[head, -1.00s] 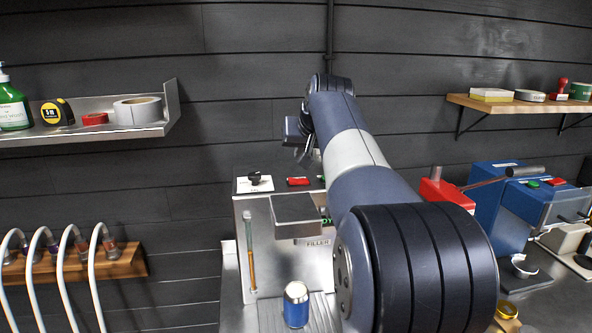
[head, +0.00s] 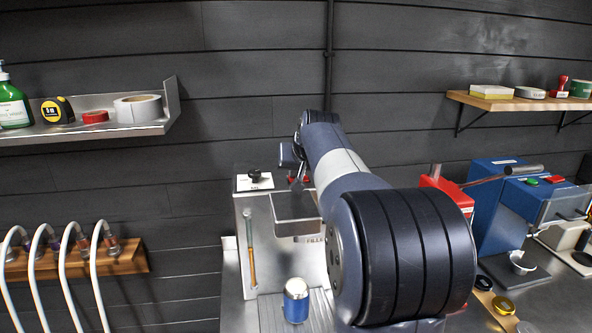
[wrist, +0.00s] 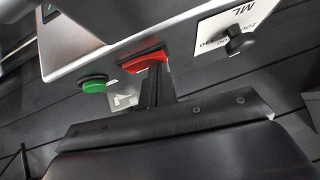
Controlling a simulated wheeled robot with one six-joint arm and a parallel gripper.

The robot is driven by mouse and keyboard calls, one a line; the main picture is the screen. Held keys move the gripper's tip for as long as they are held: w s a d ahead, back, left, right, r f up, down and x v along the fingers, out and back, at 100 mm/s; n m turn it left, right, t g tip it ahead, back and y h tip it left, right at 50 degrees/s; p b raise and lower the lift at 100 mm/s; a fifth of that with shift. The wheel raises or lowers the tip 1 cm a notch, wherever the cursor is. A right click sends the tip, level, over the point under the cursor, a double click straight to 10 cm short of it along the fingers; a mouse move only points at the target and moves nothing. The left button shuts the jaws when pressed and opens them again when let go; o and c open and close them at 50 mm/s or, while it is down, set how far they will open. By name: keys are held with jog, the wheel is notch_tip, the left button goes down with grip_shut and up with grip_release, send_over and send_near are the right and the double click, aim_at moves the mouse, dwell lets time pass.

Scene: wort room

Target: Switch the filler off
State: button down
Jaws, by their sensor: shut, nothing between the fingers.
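The filler (head: 268,262) is a steel machine in the middle of the head view, its label partly covered by my arm. Its red button (wrist: 146,61) and green button (wrist: 94,84) show in the wrist view, with a black knob (wrist: 236,42) on a white plate to the right. In the head view the red button is mostly hidden behind my gripper (head: 297,187). My gripper is shut and empty. In the wrist view its fingertips (wrist: 156,68) are right at the red button; I cannot tell whether they touch it.
A blue machine (head: 503,210) with a red lever device (head: 440,193) stands to the right. White hoses (head: 65,265) hang at the left. Shelves (head: 130,131) are on the wall at both sides.

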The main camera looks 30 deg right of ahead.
jog(key=shift+f, duration=0.25)
jog(key=shift+s+d+r, duration=0.15)
jog(key=shift+s+d, duration=0.05)
jog(key=shift+d, duration=0.55)
jog(key=shift+r, duration=0.1)
jog(key=shift+a+r+p, duration=0.1)
jog(key=shift+r+p, duration=0.3)
jog(key=shift+p, duration=0.2)
jog(key=r+p, duration=0.3)
jog(key=shift+s+d+r, duration=0.1)
jog(key=shift+d+r, duration=0.1)
jog(key=shift+r, duration=0.1)
jog(key=b+v, duration=0.2)
jog(key=v, duration=0.7)
jog(key=shift+s+b, duration=0.4)
